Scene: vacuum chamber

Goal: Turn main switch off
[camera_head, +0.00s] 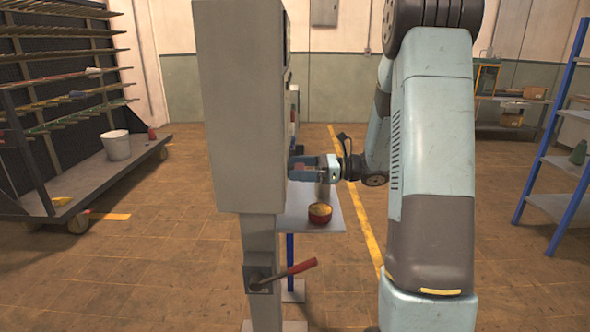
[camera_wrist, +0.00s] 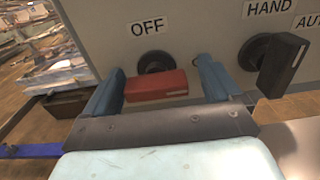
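A red rotary switch handle (camera_wrist: 157,87) is on a grey panel in the wrist view, below a white OFF label (camera_wrist: 148,26). The handle lies roughly horizontal. My gripper (camera_wrist: 160,67) is open, with one blue finger beside each end of the handle. A gap shows at the right finger; I cannot tell whether the left finger touches. In the head view my gripper (camera_head: 292,168) is at the right side of the tall grey cabinet (camera_head: 240,110). The cabinet's panel face and the red handle are hidden there.
A black selector knob (camera_wrist: 280,62) with HAND and partly cut-off AUTO labels is right of my gripper. Below the cabinet are a red-handled lever (camera_head: 290,271) and a small shelf (camera_head: 327,217) carrying a red bowl (camera_head: 320,213). A blue rack stands at right; floor between is clear.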

